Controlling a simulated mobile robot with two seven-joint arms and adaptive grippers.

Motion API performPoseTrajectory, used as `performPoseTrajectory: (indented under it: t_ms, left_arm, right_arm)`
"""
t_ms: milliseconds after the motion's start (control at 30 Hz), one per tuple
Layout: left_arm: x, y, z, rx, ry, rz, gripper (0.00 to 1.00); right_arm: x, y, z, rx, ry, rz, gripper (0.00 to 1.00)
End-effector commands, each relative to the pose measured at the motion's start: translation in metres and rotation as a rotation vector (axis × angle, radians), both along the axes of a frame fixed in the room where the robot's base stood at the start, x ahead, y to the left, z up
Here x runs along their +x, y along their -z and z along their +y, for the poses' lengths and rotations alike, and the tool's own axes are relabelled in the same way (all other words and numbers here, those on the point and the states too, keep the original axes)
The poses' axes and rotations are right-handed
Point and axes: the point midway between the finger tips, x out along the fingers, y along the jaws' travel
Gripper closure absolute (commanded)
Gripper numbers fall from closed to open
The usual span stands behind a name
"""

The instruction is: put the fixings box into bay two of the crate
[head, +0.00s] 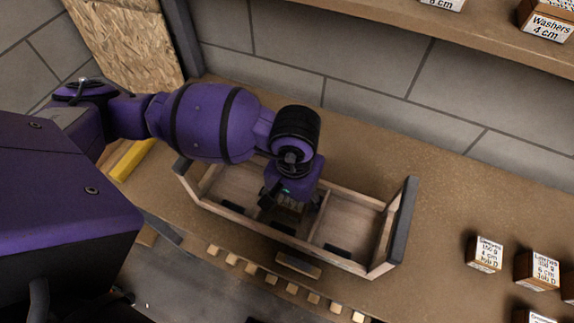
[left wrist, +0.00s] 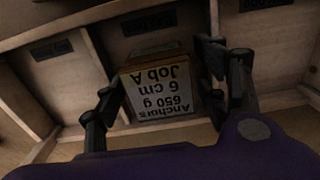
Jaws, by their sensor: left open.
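The crate (head: 403,222) is a pale wooden tray on the bench with dark end panels and three bays side by side. My left gripper (head: 291,203) points down over the middle bay. In the left wrist view its fingers (left wrist: 160,78) are open, one on each side of the fixings box (left wrist: 163,92). The box is brown with a white label reading "Anchors 650 g 6 cm Job A", upside down. It shows within the middle bay's outline; I cannot tell whether it rests on the floor. The gripper hides it in the head view. My right gripper is out of view.
Several labelled boxes, one of them a small box (head: 484,254), stand on the bench at the lower right. A shelf (head: 450,30) with boxes runs along the wall above. A row of small wooden blocks (head: 250,267) lies before the crate.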

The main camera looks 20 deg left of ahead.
Motion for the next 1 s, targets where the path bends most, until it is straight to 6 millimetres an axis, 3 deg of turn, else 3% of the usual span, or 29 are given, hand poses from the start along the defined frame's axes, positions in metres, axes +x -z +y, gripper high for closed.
performPoseTrajectory:
  t_ms: [500, 700, 1000]
  left_arm:
    - [0.003, -0.101, -0.001, -0.001, 0.002, -0.009, 0.33]
    - [0.002, -0.117, 0.0, 0.0, 0.002, -0.006, 0.33]
    - [0.001, -0.119, 0.0, 0.0, 0.002, -0.004, 0.33]
  right_arm:
    - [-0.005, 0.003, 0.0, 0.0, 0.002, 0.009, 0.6]
    - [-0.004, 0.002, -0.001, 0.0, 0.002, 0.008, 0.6]
    - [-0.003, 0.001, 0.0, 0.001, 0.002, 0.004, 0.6]
